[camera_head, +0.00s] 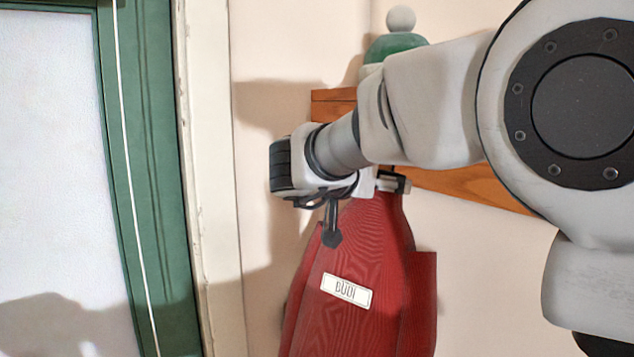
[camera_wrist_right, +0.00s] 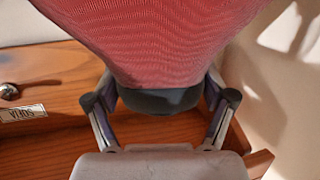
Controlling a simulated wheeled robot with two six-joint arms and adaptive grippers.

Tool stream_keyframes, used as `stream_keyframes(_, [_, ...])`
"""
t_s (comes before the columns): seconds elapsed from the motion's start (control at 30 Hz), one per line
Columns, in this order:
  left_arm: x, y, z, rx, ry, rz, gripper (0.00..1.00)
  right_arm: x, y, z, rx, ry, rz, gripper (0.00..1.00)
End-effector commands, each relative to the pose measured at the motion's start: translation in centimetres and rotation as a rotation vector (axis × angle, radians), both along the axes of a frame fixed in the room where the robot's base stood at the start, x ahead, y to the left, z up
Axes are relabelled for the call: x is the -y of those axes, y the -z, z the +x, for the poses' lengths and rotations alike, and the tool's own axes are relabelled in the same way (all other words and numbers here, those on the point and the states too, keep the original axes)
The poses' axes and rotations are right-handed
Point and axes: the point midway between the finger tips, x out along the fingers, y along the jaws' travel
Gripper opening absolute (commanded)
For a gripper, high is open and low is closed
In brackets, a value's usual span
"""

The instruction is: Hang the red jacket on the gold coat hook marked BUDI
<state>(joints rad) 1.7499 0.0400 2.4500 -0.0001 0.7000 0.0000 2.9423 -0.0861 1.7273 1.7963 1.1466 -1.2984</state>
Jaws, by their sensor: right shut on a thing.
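The red jacket (camera_head: 350,250) hangs down from my right gripper (camera_head: 388,183) in the head view, with a white BUDI label on its front. The right wrist view shows the right gripper (camera_wrist_right: 160,100) with a finger on each side of the dark top of the jacket (camera_wrist_right: 165,40), shut on it. The jacket's top is in front of the wooden rail (camera_head: 460,186). The gold BUDI hook does not show; my arm and the jacket cover part of the rail. My left gripper is not in view.
A green hat with a pale bobble (camera_head: 398,42) shows behind my right arm. A green-framed window (camera_head: 150,180) is at left.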

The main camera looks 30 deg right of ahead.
Motion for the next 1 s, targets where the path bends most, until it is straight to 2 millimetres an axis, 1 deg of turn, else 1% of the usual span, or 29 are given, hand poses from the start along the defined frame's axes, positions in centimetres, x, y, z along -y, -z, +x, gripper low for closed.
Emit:
stream_keyframes(0.73, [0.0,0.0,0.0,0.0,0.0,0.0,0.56,5.2,0.4,0.4,0.002,0.001,0.001,0.42])
stream_keyframes(1.0, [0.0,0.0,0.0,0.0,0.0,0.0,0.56,6.4,1.3,0.5,0.001,0.0,-0.001,0.42])
